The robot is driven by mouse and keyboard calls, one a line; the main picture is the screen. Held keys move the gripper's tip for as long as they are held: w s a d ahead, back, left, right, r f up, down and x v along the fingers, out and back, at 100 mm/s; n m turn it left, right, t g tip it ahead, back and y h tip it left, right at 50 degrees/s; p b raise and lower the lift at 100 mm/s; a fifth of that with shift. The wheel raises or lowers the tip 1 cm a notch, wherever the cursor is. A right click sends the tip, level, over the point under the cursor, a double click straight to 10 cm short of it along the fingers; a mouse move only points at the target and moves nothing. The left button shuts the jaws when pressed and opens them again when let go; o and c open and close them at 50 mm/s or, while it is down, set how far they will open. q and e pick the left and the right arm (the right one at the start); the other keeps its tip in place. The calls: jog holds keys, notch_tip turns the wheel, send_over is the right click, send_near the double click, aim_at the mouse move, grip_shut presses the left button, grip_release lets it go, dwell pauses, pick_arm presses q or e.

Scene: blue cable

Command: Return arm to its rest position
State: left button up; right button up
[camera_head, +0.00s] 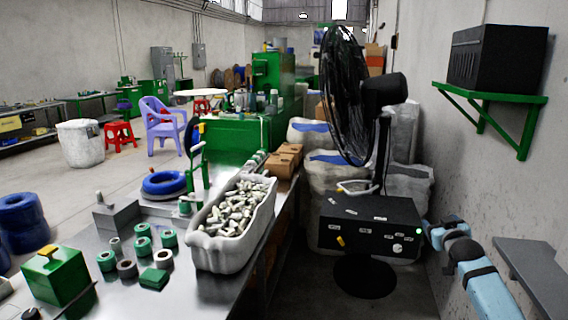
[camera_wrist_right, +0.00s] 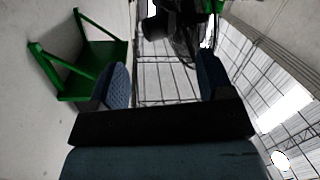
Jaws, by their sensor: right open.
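My right arm comes in at the lower right of the head view, light blue with dark bands. Its gripper (camera_head: 434,232) is beside the right wall, at the right end of the black box under the fan. In the right wrist view the two blue finger pads of this gripper (camera_wrist_right: 163,84) stand wide apart with nothing between them. A blue cable coil (camera_head: 163,183) lies on a round pale base on the metal workbench (camera_head: 205,290), far from the gripper. My left gripper is not in view.
A large black fan (camera_head: 345,95) stands behind the black box (camera_head: 368,226). A green wall bracket (camera_head: 524,137) holds a dark box (camera_head: 497,57); a bracket also shows in the wrist view (camera_wrist_right: 88,70). A grey ledge (camera_head: 538,272) is right of my arm. A white tub (camera_head: 220,252) holds several small parts.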

jog(key=s+a+f+n+g+y, duration=0.1)
jog(key=s+a+f, duration=0.65)
jog(key=s, duration=0.25)
jog(key=s+a+f+g+y, duration=0.2)
jog(key=s+a+f, duration=0.4)
jog(key=s+f, duration=0.35)
jog(key=s+a+f+n+g+y, duration=0.1)
jog(key=s+a+f, duration=0.5)
jog(key=s+f, duration=0.3)
jog(key=s+a+g+y, duration=0.1)
jog(key=s+a, duration=0.3)
jog(key=s, duration=0.6)
jog(key=s+a+g+y, duration=0.1)
jog(key=s+a, duration=0.2)
jog(key=s, duration=0.7)
pick_arm(q)
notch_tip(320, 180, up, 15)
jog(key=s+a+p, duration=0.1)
jog(key=p, duration=1.9)
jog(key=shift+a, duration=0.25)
pick_arm(e)
notch_tip(320, 180, up, 16)
jog(key=d, duration=0.1)
jog(key=shift+s+d+t, duration=0.15)
jog(key=shift+s+t, duration=0.15)
jog(key=shift+s, duration=0.1)
